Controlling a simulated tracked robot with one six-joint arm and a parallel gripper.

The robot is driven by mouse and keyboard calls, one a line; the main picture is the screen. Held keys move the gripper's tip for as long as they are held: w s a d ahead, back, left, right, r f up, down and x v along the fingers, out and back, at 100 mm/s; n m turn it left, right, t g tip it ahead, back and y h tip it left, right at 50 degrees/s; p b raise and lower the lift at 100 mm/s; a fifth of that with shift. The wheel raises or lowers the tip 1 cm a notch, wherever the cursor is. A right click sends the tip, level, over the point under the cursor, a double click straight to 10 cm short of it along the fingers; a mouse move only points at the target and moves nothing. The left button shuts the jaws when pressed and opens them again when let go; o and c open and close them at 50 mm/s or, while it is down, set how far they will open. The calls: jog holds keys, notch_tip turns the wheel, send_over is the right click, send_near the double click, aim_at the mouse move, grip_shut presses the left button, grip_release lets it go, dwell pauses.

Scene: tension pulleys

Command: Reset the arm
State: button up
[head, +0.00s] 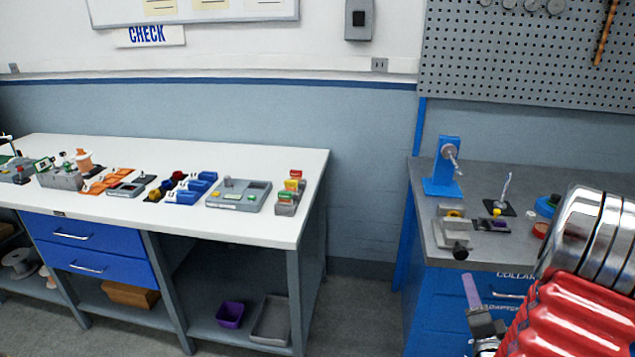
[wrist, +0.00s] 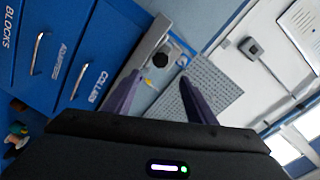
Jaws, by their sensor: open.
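My arm, red with chrome rings, fills the lower right of the head view. My gripper (wrist: 158,82) is open and empty in the wrist view, with its two purple fingers apart. In the head view, one purple finger of it shows in front of the blue drawer cabinet (head: 432,310), below the right bench (head: 425,200). The rest of the gripper is hidden or cut off by the frame. In the wrist view, the blue drawers (wrist: 60,45) are on the left and the pegboard (wrist: 215,85) lies beyond the fingers.
A blue stand (head: 446,165) and small parts sit on the right bench, close beyond my arm. The white bench (head: 120,210) on the left holds several fixtures and a grey tray (head: 238,195). A purple bin (head: 230,315) is on its lower shelf. Floor shows between the benches.

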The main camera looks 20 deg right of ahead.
jog(key=shift+f, duration=0.1)
jog(key=s+a+f+n+g+y, duration=0.4)
jog(key=s+f+n+g, duration=0.3)
jog(key=f+g, duration=0.4)
jog(key=a+r+n+y, duration=0.1)
jog(key=a+r+n, duration=0.3)
jog(key=a+r, duration=0.4)
jog(key=s+a+r+n+t+y, duration=0.1)
jog(key=a+r+n+y, duration=0.1)
jog(key=a+r, duration=0.7)
jog(key=a+r+n+y, duration=0.1)
jog(key=a+r+n, duration=0.4)
jog(key=a, duration=1.4)
notch_tip(320, 180, up, 4)
jog(key=shift+s+f+n+t+y, duration=0.1)
jog(key=shift+s+n+t+y, duration=0.1)
jog(key=shift+n+t+y, duration=0.15)
